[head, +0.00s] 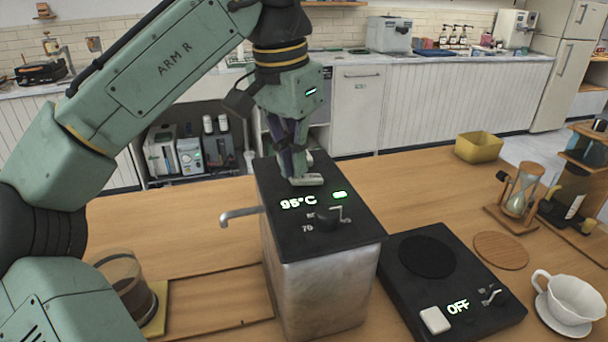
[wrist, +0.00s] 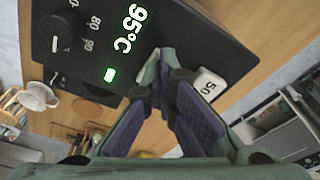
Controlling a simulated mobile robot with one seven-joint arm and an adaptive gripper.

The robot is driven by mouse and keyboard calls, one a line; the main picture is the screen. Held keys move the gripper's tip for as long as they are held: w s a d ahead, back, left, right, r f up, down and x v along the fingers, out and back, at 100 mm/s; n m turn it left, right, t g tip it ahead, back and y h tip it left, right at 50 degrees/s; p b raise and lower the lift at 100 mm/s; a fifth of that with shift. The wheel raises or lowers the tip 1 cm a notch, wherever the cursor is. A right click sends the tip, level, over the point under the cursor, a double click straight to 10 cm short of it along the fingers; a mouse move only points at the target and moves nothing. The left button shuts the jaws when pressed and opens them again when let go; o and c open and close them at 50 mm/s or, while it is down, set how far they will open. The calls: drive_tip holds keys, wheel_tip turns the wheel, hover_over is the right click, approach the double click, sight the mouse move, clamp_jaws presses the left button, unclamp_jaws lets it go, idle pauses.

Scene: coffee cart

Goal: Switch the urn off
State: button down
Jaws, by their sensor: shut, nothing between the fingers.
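The urn (head: 325,285) is a metal box with a black top on the wooden counter. Its top shows a lit "95°C" display (head: 298,202), a lit green light (head: 340,195) and a black dial (head: 328,217). A pale switch (head: 308,181) sits at the far part of the top; in the wrist view the switch (wrist: 208,84) lies just right of my fingertips. My gripper (head: 295,172) is shut and empty, pointing down over the urn top beside the switch. I cannot tell whether the fingertips touch it. My fingers also show in the wrist view (wrist: 166,72).
A spout (head: 240,213) sticks out left of the urn. A black scale-like plate (head: 450,280) reading "OFF" stands close on the right, with a white cup (head: 572,298) beyond it. A glass carafe (head: 125,280) stands left. The counter behind the plate is mostly clear.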

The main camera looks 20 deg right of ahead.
sight(296, 177)
drive_tip(key=shift+f, duration=0.45)
drive_tip(key=shift+r, duration=0.1)
wheel_tip(296, 177, up, 3)
drive_tip(key=shift+f+p, duration=0.15)
drive_tip(key=shift+p, duration=1.05)
drive_tip(key=shift+r, duration=2.1)
